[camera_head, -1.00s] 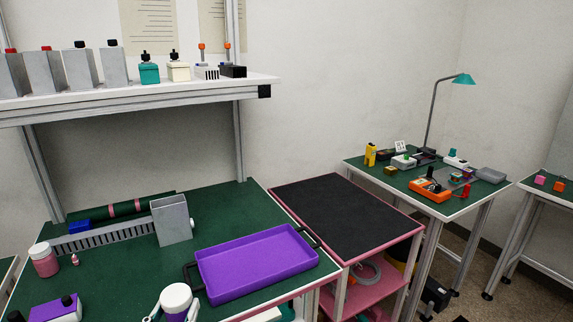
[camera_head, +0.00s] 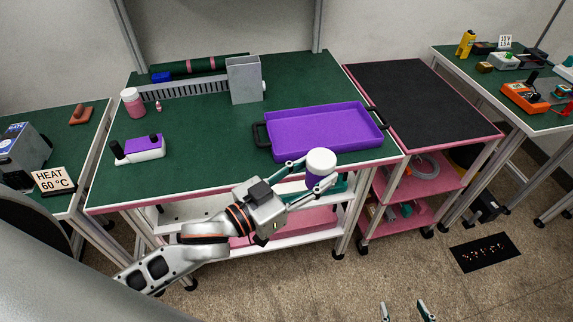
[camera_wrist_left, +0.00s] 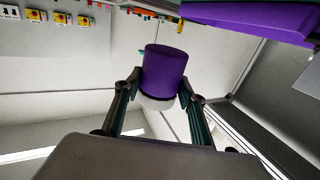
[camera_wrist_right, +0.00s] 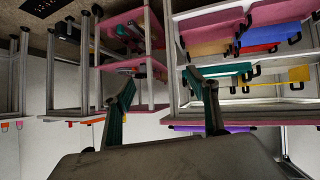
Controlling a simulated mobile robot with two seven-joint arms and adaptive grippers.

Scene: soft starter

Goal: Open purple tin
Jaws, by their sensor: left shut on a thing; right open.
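The purple tin (camera_head: 318,181) with its white lid (camera_head: 321,161) is held in front of the green table's front edge. My left gripper (camera_head: 306,177) is shut on the tin, with a finger on each side. In the left wrist view the tin (camera_wrist_left: 164,70) shows between the fingers, with the white lid (camera_wrist_left: 157,103) towards the palm; the lid is on the tin. My right gripper (camera_head: 404,311) is open and empty, its fingertips at the bottom edge of the head view. It also shows open in the right wrist view (camera_wrist_right: 161,82), away from the tin.
A purple tray (camera_head: 325,130) with black handles lies on the green table (camera_head: 205,160) just behind the tin. A grey metal box (camera_head: 243,82) and a pink jar (camera_head: 132,103) stand further back. A black-topped cart (camera_head: 420,100) adjoins at right. The table's middle is clear.

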